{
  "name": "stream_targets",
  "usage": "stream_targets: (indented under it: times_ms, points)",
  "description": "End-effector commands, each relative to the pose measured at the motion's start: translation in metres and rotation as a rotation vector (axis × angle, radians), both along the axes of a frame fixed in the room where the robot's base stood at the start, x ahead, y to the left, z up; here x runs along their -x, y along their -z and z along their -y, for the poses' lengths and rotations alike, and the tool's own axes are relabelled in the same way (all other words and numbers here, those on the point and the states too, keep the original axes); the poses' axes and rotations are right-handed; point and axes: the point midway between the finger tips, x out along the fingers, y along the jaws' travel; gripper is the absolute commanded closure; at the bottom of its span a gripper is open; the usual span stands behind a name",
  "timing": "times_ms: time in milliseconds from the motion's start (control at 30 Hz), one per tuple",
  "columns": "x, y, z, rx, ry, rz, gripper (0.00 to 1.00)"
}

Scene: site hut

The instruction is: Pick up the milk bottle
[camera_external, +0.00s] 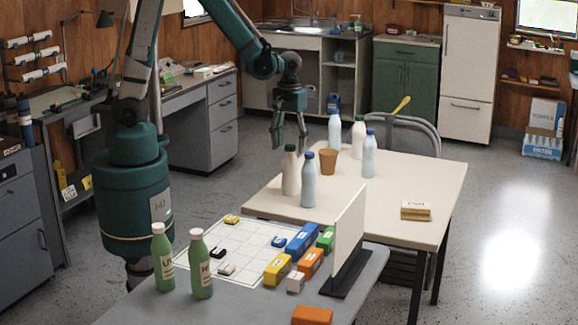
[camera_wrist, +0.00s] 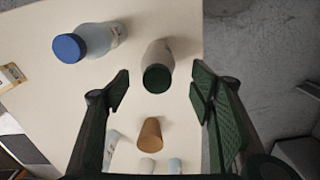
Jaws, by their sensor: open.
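Several bottles stand upright on the cream table (camera_external: 400,190). A pale bottle (camera_external: 290,172) with a dark green cap is at its left side; in the wrist view this bottle (camera_wrist: 157,65) lies between and beyond my fingertips. A blue-capped bottle (camera_external: 308,182) stands close beside it; it also shows in the wrist view (camera_wrist: 100,36). No label tells me which is the milk bottle. My gripper (camera_external: 288,150) is open and empty, pointing down just above the green-capped bottle (camera_external: 290,160).
A brown cup (camera_external: 328,162) stands right behind the near bottles. A card-topped stack (camera_external: 416,211) lies at the table's right. The front grey table holds two green bottles (camera_external: 201,268), small coloured blocks (camera_external: 278,269) and an upright white panel (camera_external: 348,235). The table's right middle is clear.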

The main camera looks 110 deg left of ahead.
Motion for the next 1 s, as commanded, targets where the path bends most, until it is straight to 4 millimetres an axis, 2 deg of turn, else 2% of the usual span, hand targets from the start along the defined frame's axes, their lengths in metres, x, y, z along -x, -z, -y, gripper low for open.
stream_targets:
  times_ms: [167,533,1000]
  points:
    - [0.0,0.002,0.0,0.0,0.0,0.0,0.45]
    - [-0.001,0.024,0.0,0.0,0.001,0.0,0.45]
    - [-0.001,0.027,0.001,0.0,0.001,0.0,0.45]
